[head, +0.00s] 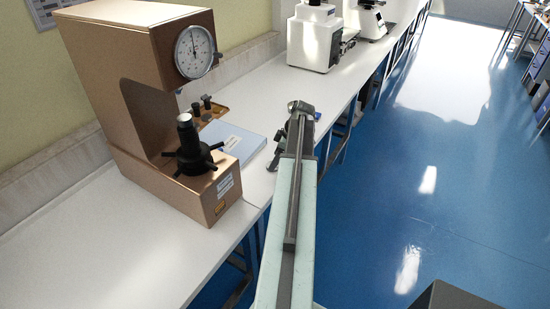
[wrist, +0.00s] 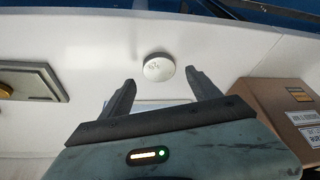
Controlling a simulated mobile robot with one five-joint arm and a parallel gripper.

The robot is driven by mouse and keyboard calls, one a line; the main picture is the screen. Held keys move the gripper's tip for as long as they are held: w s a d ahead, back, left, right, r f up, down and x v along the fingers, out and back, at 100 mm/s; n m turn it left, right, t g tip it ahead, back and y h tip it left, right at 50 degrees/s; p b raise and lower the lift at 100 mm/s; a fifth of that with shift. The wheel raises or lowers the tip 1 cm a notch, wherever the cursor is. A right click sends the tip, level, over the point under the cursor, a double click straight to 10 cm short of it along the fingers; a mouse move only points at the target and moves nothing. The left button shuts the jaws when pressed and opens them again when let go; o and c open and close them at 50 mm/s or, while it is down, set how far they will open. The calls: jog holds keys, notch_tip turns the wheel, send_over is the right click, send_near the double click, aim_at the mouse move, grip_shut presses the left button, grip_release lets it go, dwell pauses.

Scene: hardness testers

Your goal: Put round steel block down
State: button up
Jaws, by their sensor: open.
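The round steel block (wrist: 158,66) is a pale disc with small dark marks on its top face. In the wrist view it lies on the white bench top (wrist: 90,45), just beyond the fingertips and roughly midway between them. My gripper (wrist: 161,79) is open, one finger on each side, and nothing shows held between them. In the head view my gripper (head: 273,160) is low over the bench at the end of my arm, beside the blue-white booklet. I cannot make out the block in the head view.
A brown hardness tester (head: 125,75) with a dial (head: 195,52) and a black handwheel (head: 192,155) stands left of my arm. A booklet (head: 235,142) and a wooden tray (head: 212,113) lie behind it. White testers (head: 312,40) stand farther back. The bench edge drops to blue floor (head: 430,190).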

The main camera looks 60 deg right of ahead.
jog(key=p+v, duration=0.7)
jog(key=v, duration=0.2)
jog(key=shift+r, duration=0.25)
jog(key=shift+s, duration=0.15)
